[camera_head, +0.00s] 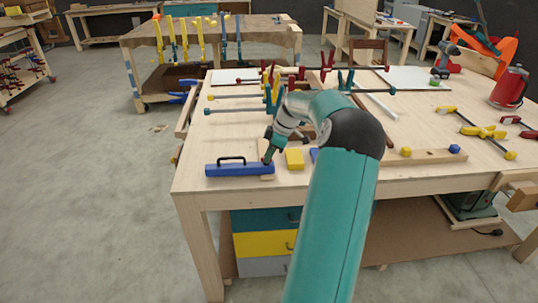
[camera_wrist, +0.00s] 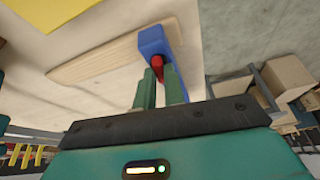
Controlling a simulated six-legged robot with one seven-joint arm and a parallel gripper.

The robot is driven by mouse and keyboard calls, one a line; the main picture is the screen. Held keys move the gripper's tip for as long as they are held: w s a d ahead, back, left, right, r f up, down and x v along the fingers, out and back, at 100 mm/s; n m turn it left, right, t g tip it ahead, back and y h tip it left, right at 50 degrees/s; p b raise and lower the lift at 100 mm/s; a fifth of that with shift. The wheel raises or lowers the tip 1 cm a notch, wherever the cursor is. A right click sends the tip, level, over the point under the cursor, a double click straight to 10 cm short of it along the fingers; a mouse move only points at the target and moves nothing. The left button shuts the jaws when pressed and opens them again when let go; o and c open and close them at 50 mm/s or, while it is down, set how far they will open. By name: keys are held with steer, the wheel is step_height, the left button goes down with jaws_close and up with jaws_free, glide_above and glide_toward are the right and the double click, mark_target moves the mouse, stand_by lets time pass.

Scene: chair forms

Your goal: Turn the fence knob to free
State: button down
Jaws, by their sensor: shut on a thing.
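The fence is a blue bar (camera_head: 238,170) with a black handle, lying at the table's front left corner; its blue end (camera_wrist: 153,40) shows in the wrist view. A small red knob (camera_wrist: 157,64) sits on that end. My gripper (camera_head: 267,158) is down at the right end of the blue bar. In the wrist view, my gripper's green fingers (camera_wrist: 160,82) are shut on the red knob, one on each side. The fingers hide part of the knob, and its turn angle cannot be told.
A pale wooden strip (camera_wrist: 105,56) runs beside the blue end. A yellow block (camera_head: 294,159) stands just right of my gripper. Clamps (camera_head: 240,110) lie further back on the wooden table (camera_head: 225,140). A red jug (camera_head: 510,88) and a drill (camera_head: 446,62) stand at the right.

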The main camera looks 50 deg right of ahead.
steer(key=shift+n, duration=0.8)
steer(key=shift+g, duration=0.3)
steer(key=c, duration=1.5)
jaws_free()
steer(key=v, duration=1.3)
steer(key=shift+s+d+r, duration=0.15)
steer(key=shift+d+r, duration=0.15)
steer(key=shift+d, duration=0.05)
